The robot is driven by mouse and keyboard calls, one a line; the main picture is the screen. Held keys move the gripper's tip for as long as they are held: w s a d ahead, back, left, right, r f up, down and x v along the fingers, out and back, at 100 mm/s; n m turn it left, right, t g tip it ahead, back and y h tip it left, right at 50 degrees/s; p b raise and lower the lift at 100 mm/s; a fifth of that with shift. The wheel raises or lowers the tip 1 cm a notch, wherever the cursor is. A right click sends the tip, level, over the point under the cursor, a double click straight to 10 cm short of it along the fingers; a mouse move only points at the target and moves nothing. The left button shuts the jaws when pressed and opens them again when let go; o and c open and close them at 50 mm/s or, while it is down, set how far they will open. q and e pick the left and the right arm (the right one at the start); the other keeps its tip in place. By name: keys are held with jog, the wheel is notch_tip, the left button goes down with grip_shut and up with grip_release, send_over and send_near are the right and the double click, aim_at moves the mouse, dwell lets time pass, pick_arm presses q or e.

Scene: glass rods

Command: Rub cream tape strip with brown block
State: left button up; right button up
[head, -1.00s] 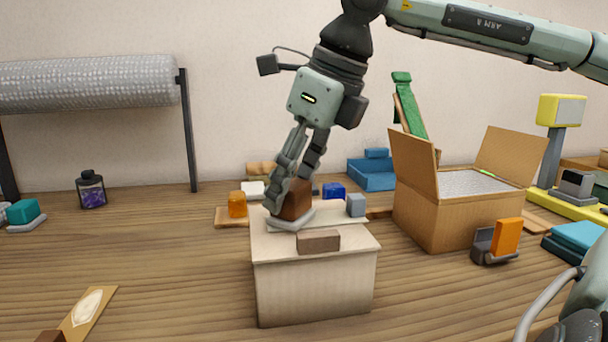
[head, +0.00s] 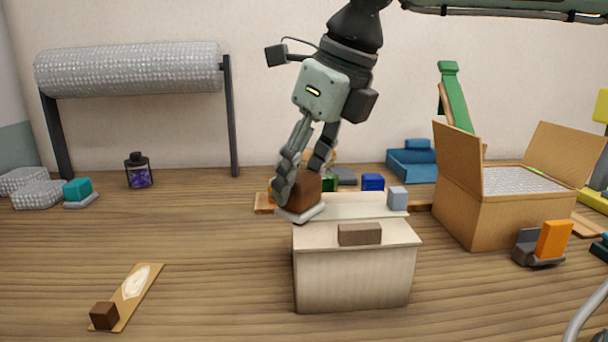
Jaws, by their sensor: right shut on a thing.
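My right gripper (head: 304,178) comes down from above and is shut on a brown block (head: 306,191). The block is tilted, and a light grey pad (head: 301,214) shows under it. They are at the left end of a pale box's top (head: 325,233). A cream strip (head: 350,208) runs across the back of that top, with its left end partly hidden by the block and pad. I cannot tell whether the pad touches it. My left gripper is not in view.
A grey-brown block (head: 360,234) sits at the box's front edge, and a small blue-grey block (head: 397,198) at its back right. An open carton (head: 490,215) stands to the right. A board with a cream patch (head: 136,284) and dark block (head: 104,315) lies front left.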

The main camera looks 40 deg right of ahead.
jog(key=shift+r, duration=0.1)
notch_tip(320, 180, up, 6)
jog(key=p, duration=0.4)
jog(key=shift+r, duration=1.5)
jog(key=shift+f, duration=0.1)
